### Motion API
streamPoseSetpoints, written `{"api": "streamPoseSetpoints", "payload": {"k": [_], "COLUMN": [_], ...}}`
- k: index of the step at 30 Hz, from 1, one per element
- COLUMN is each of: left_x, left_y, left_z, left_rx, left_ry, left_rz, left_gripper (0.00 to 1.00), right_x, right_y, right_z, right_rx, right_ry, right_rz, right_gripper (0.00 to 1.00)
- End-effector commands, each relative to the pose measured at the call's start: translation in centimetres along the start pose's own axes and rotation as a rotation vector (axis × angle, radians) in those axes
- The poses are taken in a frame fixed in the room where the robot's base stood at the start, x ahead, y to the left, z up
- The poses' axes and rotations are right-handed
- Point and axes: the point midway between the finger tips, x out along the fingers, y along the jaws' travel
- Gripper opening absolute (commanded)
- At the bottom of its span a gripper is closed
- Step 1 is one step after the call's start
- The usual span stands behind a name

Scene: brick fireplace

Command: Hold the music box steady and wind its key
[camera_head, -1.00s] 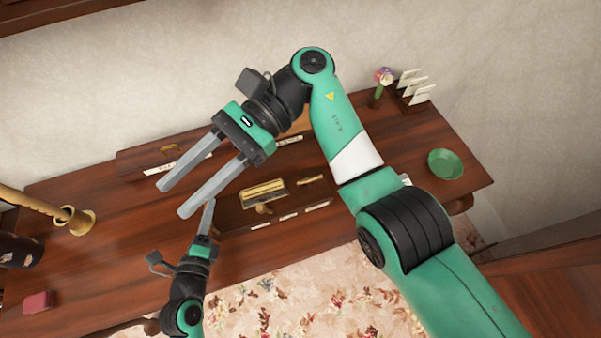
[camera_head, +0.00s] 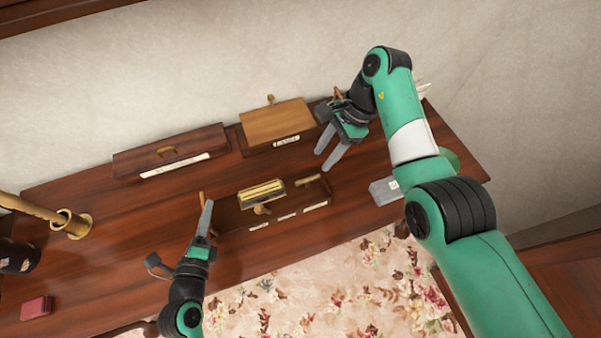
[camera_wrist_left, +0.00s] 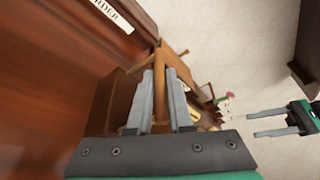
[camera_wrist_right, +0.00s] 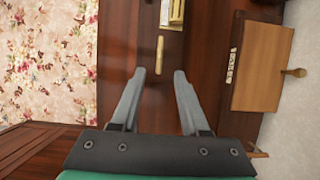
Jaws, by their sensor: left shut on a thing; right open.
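A light wooden box (camera_head: 275,124) with a white label and a small knob-like key (camera_head: 270,99) on its far side stands at the back of the table; it looks like the music box. Both also show in the right wrist view, the box (camera_wrist_right: 258,68) and the key (camera_wrist_right: 295,72). My left gripper (camera_head: 208,208) is shut on a thin tan piece (camera_wrist_left: 160,112), left of the parts tray; its full shape is unclear. My right gripper (camera_head: 323,160) is open and empty, to the right of the light box, fingers pointing down-left in the head view.
A dark labelled case (camera_head: 172,153) stands left of the light box. A dark tray (camera_head: 232,214) holds brass parts (camera_head: 262,192). A grey box (camera_head: 384,191) is at right, a red box (camera_head: 36,307) front left, a brass candlestick-like piece (camera_head: 73,222) at left.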

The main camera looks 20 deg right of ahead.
Motion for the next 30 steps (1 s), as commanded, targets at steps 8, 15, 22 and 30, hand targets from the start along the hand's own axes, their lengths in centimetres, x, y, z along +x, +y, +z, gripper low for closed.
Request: {"api": "streamPoseSetpoints", "payload": {"k": [8, 15, 22, 30], "left_x": [0.0, 0.0, 0.0, 0.0], "left_y": [0.0, 0.0, 0.0, 0.0], "left_z": [0.1, 0.1, 0.1, 0.1], "left_rx": [0.0, 0.0, 0.001, 0.0], "left_ry": [-0.002, -0.002, -0.002, -0.002], "left_rz": [-0.001, 0.0, 0.0, 0.0], "left_gripper": [0.0, 0.0, 0.0, 0.0], "right_x": [6.4, 9.0, 9.2, 9.2], "right_y": [0.1, 0.0, 0.0, 0.0], "right_z": [0.1, 0.1, 0.1, 0.1], "right_rx": [-0.001, -0.001, -0.001, -0.001], "right_ry": [-0.001, -0.001, -0.001, -0.001], "right_rz": [0.003, 0.0, -0.001, -0.001], "right_gripper": [0.45, 0.45, 0.45, 0.02]}}
